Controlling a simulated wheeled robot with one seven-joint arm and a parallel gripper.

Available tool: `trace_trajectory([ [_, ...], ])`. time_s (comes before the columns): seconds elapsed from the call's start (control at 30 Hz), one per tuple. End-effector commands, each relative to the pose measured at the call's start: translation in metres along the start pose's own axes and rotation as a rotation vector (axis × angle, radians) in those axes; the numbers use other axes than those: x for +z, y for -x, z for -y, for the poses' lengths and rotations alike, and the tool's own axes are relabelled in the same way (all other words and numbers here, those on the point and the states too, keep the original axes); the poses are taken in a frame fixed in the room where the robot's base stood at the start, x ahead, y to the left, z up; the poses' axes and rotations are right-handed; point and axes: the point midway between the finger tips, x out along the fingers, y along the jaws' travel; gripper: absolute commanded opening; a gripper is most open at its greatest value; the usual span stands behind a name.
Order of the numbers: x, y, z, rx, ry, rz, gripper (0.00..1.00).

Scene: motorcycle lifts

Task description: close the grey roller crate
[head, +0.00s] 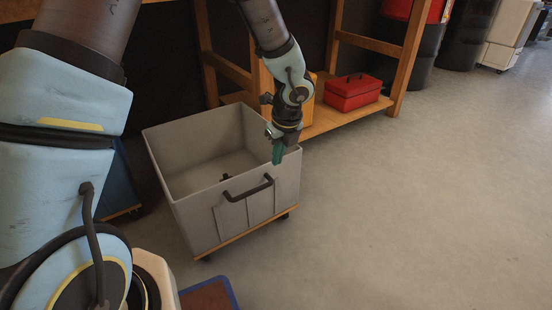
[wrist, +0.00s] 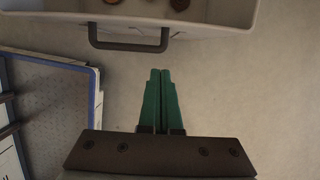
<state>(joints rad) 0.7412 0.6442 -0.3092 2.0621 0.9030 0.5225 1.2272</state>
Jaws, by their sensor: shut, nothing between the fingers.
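The grey roller crate (head: 187,208) stands on the floor in the head view, open at the top, on a wooden base with casters. A dark bar handle (head: 248,188) is on its front wall. A few small dark items lie inside it. My gripper (head: 278,153) is near the crate's right front corner in the head view, pointing down. In the wrist view the green fingers (wrist: 160,72) are together and empty, with bare floor under them. The handle also shows in the wrist view (wrist: 128,46), just beyond and left of the fingertips, apart from them.
A wooden bench (head: 325,121) with a red toolbox (head: 353,92) on its low shelf stands behind the crate. A blue-edged mat or tray (head: 208,295) lies in front, also at left in the wrist view (wrist: 60,95). The floor to the right is clear.

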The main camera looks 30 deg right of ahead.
Motion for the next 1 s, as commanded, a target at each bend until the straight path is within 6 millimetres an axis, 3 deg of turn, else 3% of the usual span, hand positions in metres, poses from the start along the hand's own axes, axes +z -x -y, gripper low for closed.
trace_trajectory([
  [0.03, -0.002, -0.017, -0.001, 0.003, 0.001, -0.002, 0.00],
  [0.1, -0.002, -0.032, 0.000, 0.002, 0.001, -0.001, 0.00],
  [0.33, 0.000, -0.075, -0.001, 0.002, 0.004, -0.001, 0.00],
  [0.4, 0.016, -0.073, 0.000, -0.001, 0.010, 0.001, 0.00],
  [0.6, 0.035, -0.076, 0.000, -0.001, 0.005, 0.001, 0.00],
  [1.0, 0.039, -0.076, -0.001, 0.001, 0.003, 0.000, 0.00],
])
